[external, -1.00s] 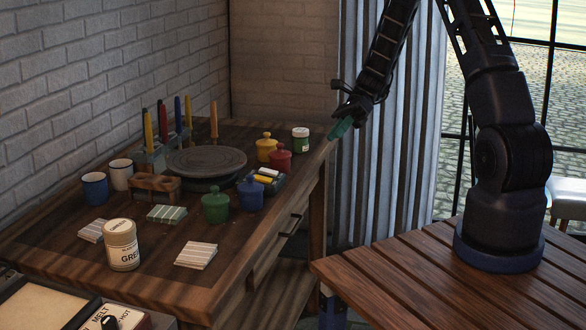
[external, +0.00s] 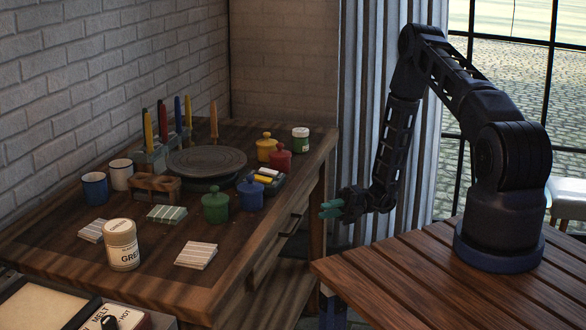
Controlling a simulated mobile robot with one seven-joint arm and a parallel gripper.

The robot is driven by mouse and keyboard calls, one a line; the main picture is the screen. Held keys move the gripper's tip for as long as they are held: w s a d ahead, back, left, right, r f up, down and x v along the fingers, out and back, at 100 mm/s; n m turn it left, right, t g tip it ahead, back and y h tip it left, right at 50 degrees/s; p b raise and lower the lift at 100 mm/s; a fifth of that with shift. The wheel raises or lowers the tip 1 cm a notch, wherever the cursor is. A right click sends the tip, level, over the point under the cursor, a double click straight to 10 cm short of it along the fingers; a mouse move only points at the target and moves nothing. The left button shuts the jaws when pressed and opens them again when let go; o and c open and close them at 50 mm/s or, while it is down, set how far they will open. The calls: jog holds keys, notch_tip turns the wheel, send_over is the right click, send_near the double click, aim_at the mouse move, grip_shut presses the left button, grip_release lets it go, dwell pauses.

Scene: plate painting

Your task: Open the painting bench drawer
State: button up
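The painting bench (external: 145,285) is a dark wooden table along the brick wall. Its drawer (external: 267,258) is in the front face on the right side and looks shut. A dark handle (external: 294,225) shows on that face. My gripper (external: 327,209) is to the right of the bench front, at about the height of the handle in the picture and apart from it. Its two teal fingers point left toward the bench, with a small gap between them. Nothing shows between them.
A round turntable (external: 207,163) stands on the bench. A GRE-labelled jar (external: 122,245) stands at the front left. My arm is mounted on a slatted wooden table (external: 400,285), with a gap before the bench.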

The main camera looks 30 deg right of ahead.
aim_at(297, 224)
jog(key=a, duration=0.3)
jog(key=a+f+m+t, duration=0.1)
jog(key=a, duration=0.3)
jog(key=a+f+m, duration=0.1)
jog(key=a, duration=0.2)
jog(key=shift+s+a+f+y, duration=0.1)
jog(key=shift+s+a+y, duration=0.15)
jog(key=shift+a+y, duration=0.15)
grip_shut()
jog(key=shift+d, duration=0.1)
